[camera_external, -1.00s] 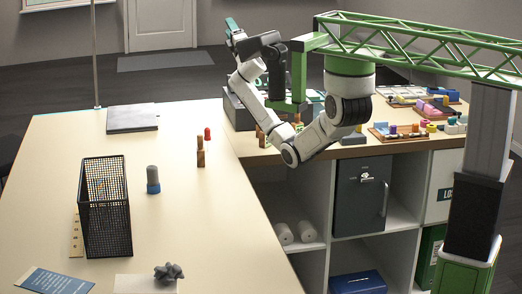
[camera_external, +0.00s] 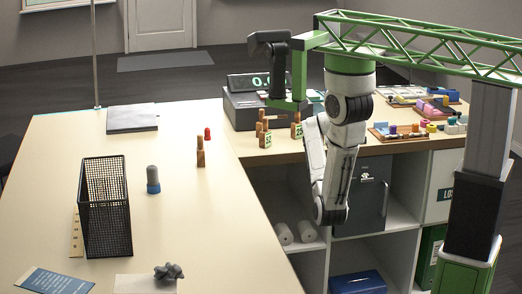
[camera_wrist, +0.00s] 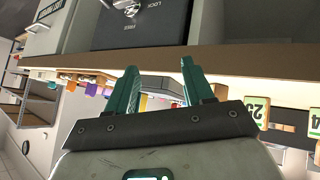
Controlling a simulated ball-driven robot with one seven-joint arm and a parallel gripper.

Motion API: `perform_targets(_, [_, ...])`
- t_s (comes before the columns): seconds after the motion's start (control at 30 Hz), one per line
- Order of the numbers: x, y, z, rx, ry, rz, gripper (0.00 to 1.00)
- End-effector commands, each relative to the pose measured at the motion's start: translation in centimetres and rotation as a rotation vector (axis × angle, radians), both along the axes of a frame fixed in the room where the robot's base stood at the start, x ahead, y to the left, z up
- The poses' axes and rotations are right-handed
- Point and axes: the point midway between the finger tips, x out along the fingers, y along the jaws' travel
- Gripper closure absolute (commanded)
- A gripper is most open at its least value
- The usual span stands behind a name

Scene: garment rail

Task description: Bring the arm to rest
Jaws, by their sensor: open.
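My arm (camera_external: 333,170) hangs folded from the green gantry in the external view, in front of the shelf unit. Its lowest joint is beside the dark safe (camera_external: 372,193). My gripper does not show clearly there; the arm seems to hide it. In the wrist view my gripper (camera_wrist: 158,67) has its two teal fingers apart, with nothing held between them. The safe's front (camera_wrist: 165,22) shows beyond the fingertips at the top of that view.
The counter (camera_external: 275,152) carries wooden number tags (camera_external: 296,131), a grey machine with a display (camera_external: 245,108) and trays of coloured pieces (camera_external: 405,131). A black wire basket (camera_external: 107,215) stands on the pale table (camera_external: 200,225). Paper rolls (camera_external: 307,231) lie in the shelf.

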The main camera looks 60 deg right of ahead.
Motion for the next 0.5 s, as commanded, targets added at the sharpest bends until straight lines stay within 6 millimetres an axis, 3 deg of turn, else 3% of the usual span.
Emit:
perform_targets(0.03, [1.4,2.9,-2.3,0.049,0.025,0.081,0.48])
perform_targets(0.1, [3.2,6.7,-4.8,0.110,0.058,0.195,0.48])
perform_targets(0.23, [5.0,14.3,-9.4,0.229,0.131,0.403,0.48])
perform_targets(0.37, [4.8,22.2,-13.4,0.357,0.216,0.607,0.48])
perform_targets(0.5, [2.6,29.4,-16.5,0.483,0.307,0.785,0.48])
